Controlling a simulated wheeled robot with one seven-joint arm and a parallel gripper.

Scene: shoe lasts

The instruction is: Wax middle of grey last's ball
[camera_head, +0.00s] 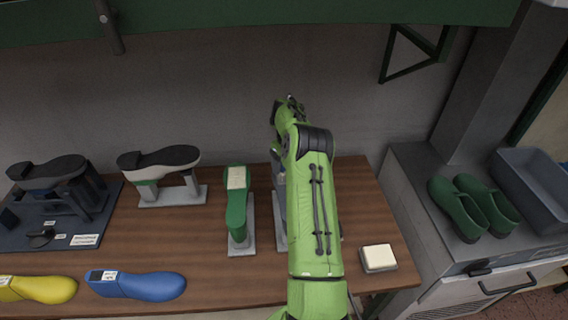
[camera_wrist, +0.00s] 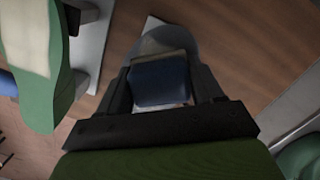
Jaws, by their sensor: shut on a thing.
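In the wrist view my gripper (camera_wrist: 163,92) is shut on a blue block (camera_wrist: 160,82). A rounded grey shape (camera_wrist: 165,40), which looks like the end of the grey last, lies just beyond the block. I cannot tell whether the block touches it. In the head view my green arm covers most of the grey last, and the gripper and block cannot be made out. A strip of a grey stand (camera_head: 280,235) shows at the arm's left edge.
A green last (camera_head: 237,210) with a cream sole stands close on the left; it also shows in the wrist view (camera_wrist: 45,75). A cream block (camera_head: 378,256) sits right of my arm.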

